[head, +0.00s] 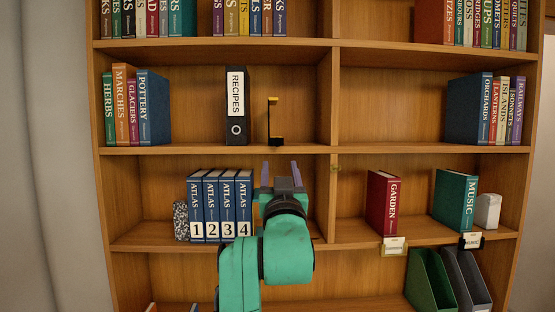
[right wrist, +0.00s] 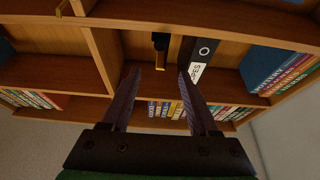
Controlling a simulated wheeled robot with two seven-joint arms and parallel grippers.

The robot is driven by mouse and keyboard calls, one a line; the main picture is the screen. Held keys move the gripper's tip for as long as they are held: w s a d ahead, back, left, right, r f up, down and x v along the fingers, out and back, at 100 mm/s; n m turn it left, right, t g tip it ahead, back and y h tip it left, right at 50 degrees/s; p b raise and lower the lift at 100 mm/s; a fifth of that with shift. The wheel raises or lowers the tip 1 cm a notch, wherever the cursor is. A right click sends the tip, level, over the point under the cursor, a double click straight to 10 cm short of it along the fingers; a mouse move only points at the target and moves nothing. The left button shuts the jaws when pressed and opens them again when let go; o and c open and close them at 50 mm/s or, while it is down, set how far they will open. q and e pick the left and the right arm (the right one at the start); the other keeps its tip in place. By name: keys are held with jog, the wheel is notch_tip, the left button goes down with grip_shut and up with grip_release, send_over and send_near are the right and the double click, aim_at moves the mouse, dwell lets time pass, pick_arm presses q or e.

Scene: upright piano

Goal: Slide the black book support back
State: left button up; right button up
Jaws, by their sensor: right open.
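The black book support (head: 274,122), with a yellow top edge, stands upright on the upper-middle shelf, left bay. It is just right of the black RECIPES binder (head: 236,105), with a small gap between them. My right gripper (head: 280,168) is open and empty, in front of the shelves and a little below the support's shelf board. In the right wrist view, which looks upside down, the support (right wrist: 160,42) shows between and beyond the open fingertips (right wrist: 160,74). They appear apart from it. My left gripper is not in view.
A wooden divider (head: 334,95) stands right of the support, with free shelf between them. The shelf board (head: 200,150) runs under the binder and support. Blue ATLAS volumes (head: 220,200) stand below, left of my right arm. Books including POTTERY (head: 152,108) stand farther left.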

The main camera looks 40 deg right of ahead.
aim_at(278, 144)
jog(key=p+x, duration=0.7)
jog(key=x, duration=0.7)
jog(key=shift+w+d, duration=0.25)
jog(key=shift+d, duration=0.1)
jog(key=shift+w+d, duration=0.15)
jog(key=shift+w, duration=0.1)
jog(key=shift+f, duration=0.15)
grip_shut()
